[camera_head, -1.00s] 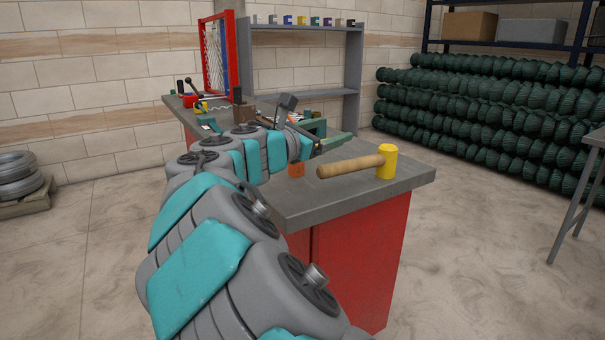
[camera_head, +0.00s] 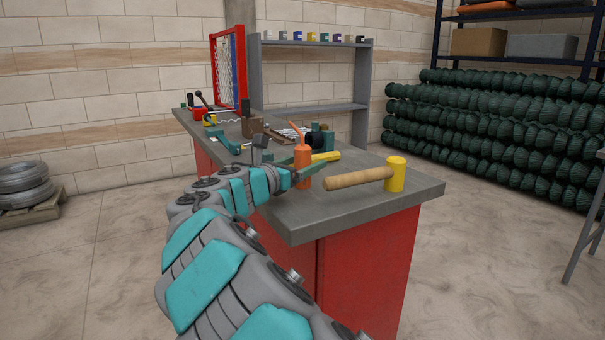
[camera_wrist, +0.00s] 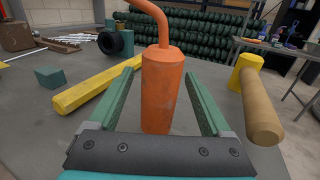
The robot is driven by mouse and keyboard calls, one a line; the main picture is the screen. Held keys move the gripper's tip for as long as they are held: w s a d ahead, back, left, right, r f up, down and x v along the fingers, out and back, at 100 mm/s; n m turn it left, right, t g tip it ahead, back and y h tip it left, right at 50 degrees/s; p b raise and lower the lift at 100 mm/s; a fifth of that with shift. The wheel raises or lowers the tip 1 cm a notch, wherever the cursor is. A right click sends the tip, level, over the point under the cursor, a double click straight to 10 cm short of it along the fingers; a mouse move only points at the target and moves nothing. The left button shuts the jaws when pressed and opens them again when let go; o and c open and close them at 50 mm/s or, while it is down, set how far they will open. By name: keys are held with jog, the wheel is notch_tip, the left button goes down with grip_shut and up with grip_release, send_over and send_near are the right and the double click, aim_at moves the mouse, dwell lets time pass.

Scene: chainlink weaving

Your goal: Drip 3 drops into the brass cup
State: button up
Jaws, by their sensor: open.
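An orange oil bottle with a bent spout (camera_wrist: 162,92) stands upright on the workbench; it also shows in the head view (camera_head: 303,166). My gripper (camera_wrist: 164,80) is open, with one green finger on each side of the bottle. A gap shows between the bottle and each finger in the wrist view. My gripper also shows in the head view (camera_head: 300,172), partly behind the bottle. I cannot make out the brass cup for sure in either view.
A yellow-headed mallet with a wooden handle (camera_head: 370,178) lies right of the bottle. A yellow bar (camera_wrist: 98,84), a small green block (camera_wrist: 48,77) and a black ring (camera_wrist: 115,42) lie to the left. The grey bench top (camera_head: 310,215) is clear at the front.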

jog(key=shift+x, duration=1.25)
jog(key=shift+c, duration=0.3)
grip_shut()
